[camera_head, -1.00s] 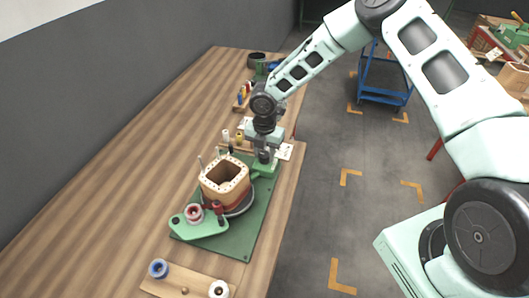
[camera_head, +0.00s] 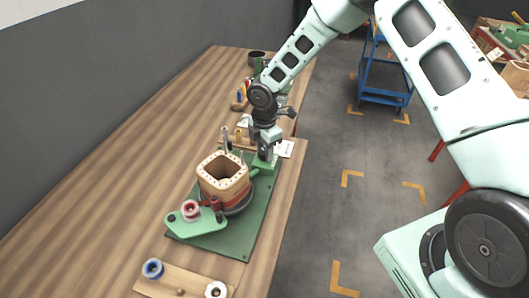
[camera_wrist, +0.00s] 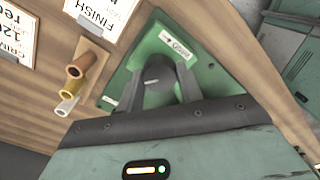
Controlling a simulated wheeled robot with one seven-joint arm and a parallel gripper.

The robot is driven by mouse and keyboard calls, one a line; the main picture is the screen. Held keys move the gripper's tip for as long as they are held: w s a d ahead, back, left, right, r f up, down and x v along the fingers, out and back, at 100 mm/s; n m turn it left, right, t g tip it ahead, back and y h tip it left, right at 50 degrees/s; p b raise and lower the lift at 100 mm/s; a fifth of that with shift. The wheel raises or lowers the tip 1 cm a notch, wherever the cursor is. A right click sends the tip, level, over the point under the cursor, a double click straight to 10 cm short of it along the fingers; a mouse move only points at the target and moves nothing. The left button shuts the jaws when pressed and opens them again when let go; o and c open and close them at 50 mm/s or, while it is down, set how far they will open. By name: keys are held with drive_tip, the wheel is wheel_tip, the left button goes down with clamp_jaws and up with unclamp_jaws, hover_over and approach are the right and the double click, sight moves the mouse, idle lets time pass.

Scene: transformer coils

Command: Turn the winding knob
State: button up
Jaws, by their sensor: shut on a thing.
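The winding machine's green base (camera_head: 245,235) lies on the wooden bench. My gripper (camera_head: 265,156) points down over this housing. In the wrist view, my gripper's dark fingers (camera_wrist: 170,88) are closed around the small grey winding knob (camera_wrist: 153,76). A white label with an arrow (camera_wrist: 176,44) is beside the knob on the green housing. The knob is hidden behind my gripper in the head view.
Brown, yellow and white spools (camera_wrist: 80,70) stand close to the housing in the wrist view. A blue cart (camera_head: 385,85) is on the floor.

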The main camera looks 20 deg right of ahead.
drive_tip(key=m+b, duration=0.2)
drive_tip(key=m, duration=0.3)
drive_tip(key=shift+w+m, duration=0.1)
drive_tip(key=shift+m, duration=0.2)
drive_tip(key=m+b, duration=0.2)
drive_tip(key=m, duration=0.2)
drive_tip(key=shift+m, duration=0.3)
drive_tip(key=m+b, duration=0.1)
drive_tip(key=m, duration=0.3)
drive_tip(key=shift+m+b, duration=0.45)
drive_tip(key=shift+m, duration=2.15)
